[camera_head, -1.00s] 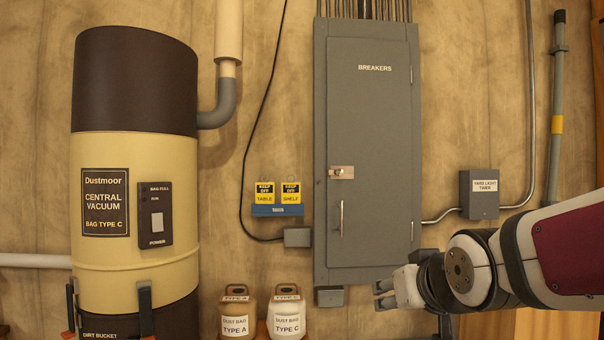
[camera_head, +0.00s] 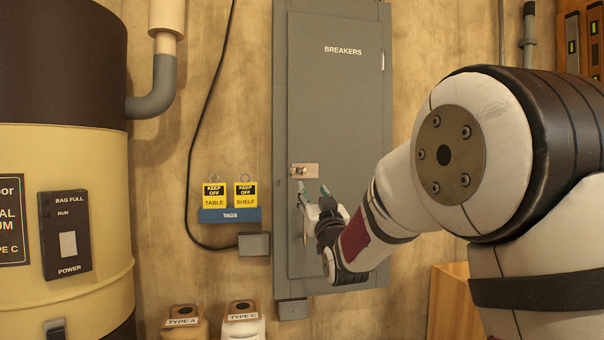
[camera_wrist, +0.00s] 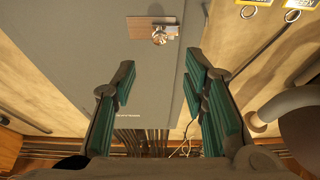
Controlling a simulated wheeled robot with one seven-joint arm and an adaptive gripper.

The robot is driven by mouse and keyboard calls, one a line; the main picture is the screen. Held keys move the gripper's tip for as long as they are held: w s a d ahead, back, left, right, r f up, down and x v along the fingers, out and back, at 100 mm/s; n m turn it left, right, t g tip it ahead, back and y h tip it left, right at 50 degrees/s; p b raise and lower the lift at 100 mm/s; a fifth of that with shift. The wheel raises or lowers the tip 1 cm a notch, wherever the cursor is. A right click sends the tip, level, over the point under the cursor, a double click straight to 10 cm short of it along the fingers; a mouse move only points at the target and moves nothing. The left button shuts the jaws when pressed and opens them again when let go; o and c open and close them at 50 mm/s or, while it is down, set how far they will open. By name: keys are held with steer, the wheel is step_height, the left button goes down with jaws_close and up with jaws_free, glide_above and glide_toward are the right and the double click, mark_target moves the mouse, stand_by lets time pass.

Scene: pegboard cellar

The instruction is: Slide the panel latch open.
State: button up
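The grey breaker panel (camera_head: 340,110) is on the wall with its door shut. Its latch (camera_head: 304,170), a small pale metal plate with a knob, is on the door's left side. My gripper (camera_head: 313,188) is just below the latch, fingertips pointing up towards it. In the wrist view the latch (camera_wrist: 152,28) is at the top, beyond the open fingertips (camera_wrist: 160,64), with its knob roughly in line with the gap. The green-padded fingers are wide apart and empty, and no contact with the latch shows. The door handle is mostly hidden behind my gripper.
A tag holder (camera_head: 230,215) with two yellow tags is left of the panel, beside a black cable. The vacuum cylinder (camera_head: 70,160) is at far left. Two dust bag containers (camera_head: 243,320) are below. Bare wall lies between tags and panel.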

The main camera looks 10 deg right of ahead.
mark_target(303, 171)
steer(key=p+x, duration=0.1)
steer(key=x, duration=1)
steer(key=shift+w, duration=0.25)
steer(key=shift+c, duration=0.6)
jaws_close()
